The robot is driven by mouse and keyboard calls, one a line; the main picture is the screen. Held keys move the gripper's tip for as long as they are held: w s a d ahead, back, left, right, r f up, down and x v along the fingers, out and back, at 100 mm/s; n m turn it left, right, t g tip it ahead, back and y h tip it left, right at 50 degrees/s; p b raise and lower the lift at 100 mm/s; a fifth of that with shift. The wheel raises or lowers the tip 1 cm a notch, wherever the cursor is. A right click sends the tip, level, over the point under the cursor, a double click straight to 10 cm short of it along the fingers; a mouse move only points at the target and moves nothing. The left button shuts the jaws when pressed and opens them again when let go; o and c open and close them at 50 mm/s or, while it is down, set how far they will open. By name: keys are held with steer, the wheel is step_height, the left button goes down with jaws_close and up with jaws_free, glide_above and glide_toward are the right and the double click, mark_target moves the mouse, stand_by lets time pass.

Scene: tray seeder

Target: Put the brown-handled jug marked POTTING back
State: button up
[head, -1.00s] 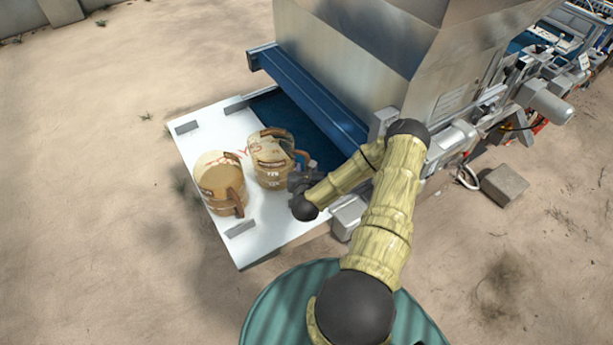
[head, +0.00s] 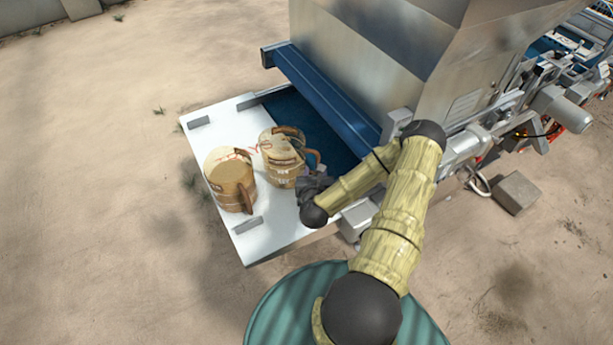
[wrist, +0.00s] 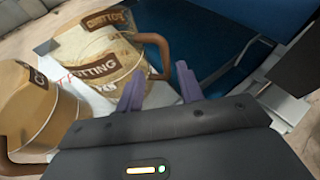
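Two tan jugs stand side by side on a white tray (head: 205,127). The right jug (head: 281,166) has a brown handle facing my gripper; in the wrist view this jug (wrist: 98,62) has a label ending in "TTING", its first letters unclear. The left jug (head: 229,182) also has a brown handle; its label in the wrist view (wrist: 30,105) is mostly cut off. My gripper (head: 314,184) is beside the right jug. In the wrist view its purple fingers (wrist: 160,88) are apart, with the right jug's handle just beyond them and nothing visibly held.
Red lettering shows on the tray behind the jugs. Grey blocks (head: 248,226) sit near the tray's corners. A blue bar (head: 320,95) and a large metal hopper (head: 370,50) rise behind the tray, close to my arm. Sandy ground lies clear to the left.

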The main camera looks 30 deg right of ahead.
steer(key=a+r+n+g+y, duration=0.2)
steer(key=a+r+n+y, duration=0.3)
steer(key=n, duration=0.7)
steer(key=a+r+n+g+y, duration=0.25)
steer(key=a+n, duration=0.55)
steer(key=n, duration=0.4)
steer(key=s+a+r+n+g, duration=0.4)
steer(key=s+r+n, duration=1.1)
steer(key=n, duration=0.2)
steer(key=shift+s+a+r+g+h, duration=0.2)
steer(key=shift+s+r+g+h, duration=0.05)
steer(key=shift+s+g+h, duration=0.1)
